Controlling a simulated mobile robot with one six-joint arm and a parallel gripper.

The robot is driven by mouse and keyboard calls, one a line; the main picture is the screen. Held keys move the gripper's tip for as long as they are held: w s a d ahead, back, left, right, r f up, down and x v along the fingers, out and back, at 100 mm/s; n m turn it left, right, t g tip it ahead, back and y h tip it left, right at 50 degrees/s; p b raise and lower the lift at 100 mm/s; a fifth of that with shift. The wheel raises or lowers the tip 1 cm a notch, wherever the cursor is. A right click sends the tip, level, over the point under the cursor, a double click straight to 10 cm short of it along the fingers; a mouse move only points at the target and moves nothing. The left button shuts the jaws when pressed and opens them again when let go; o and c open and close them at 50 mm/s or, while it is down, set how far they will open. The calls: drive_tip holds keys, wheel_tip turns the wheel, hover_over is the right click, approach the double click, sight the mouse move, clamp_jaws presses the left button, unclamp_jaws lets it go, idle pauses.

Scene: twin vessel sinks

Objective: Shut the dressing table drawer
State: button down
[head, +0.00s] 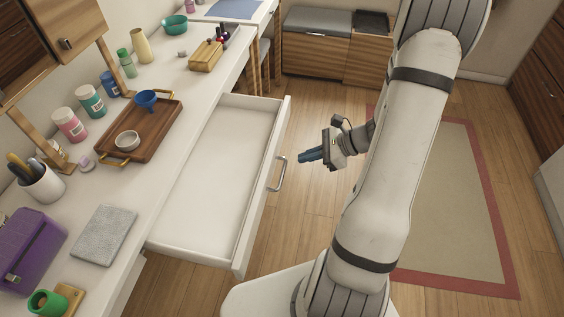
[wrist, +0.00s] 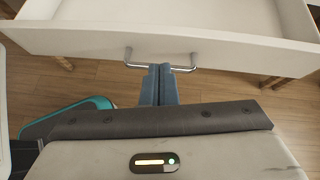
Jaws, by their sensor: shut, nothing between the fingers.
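The white dressing table drawer (head: 215,180) is pulled far out from under the white table top (head: 185,90). It looks empty inside. Its front carries a metal bar handle (head: 279,174). My gripper (head: 303,157) is shut and empty, to the right of the drawer front in the head view, pointing toward it. In the wrist view the shut blue fingers (wrist: 160,70) line up with the middle of the handle (wrist: 133,63), with the drawer front (wrist: 230,51) behind it. I cannot tell whether the fingertips touch the handle.
On the table top stand a wooden tray (head: 112,147) with bowls, several jars, a purple bag (head: 30,248) and a grey pad (head: 104,234). A rug (head: 445,215) lies on the wooden floor. The floor in front of the drawer is clear around my arm.

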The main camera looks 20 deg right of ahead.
sight(273, 166)
drive_tip(key=w+a+f, duration=0.1)
drive_tip(key=f, duration=0.1)
drive_tip(key=w+a+f+m+t, duration=0.1)
drive_tip(key=w+a+f, duration=0.1)
drive_tip(key=w+a+f+m, duration=0.1)
drive_tip(key=w+a+f, duration=0.1)
drive_tip(key=f, duration=0.1)
drive_tip(key=shift+f+b, duration=0.1)
drive_tip(key=shift+b, duration=0.2)
drive_tip(key=shift+a, duration=0.2)
drive_tip(key=shift+f, duration=0.1)
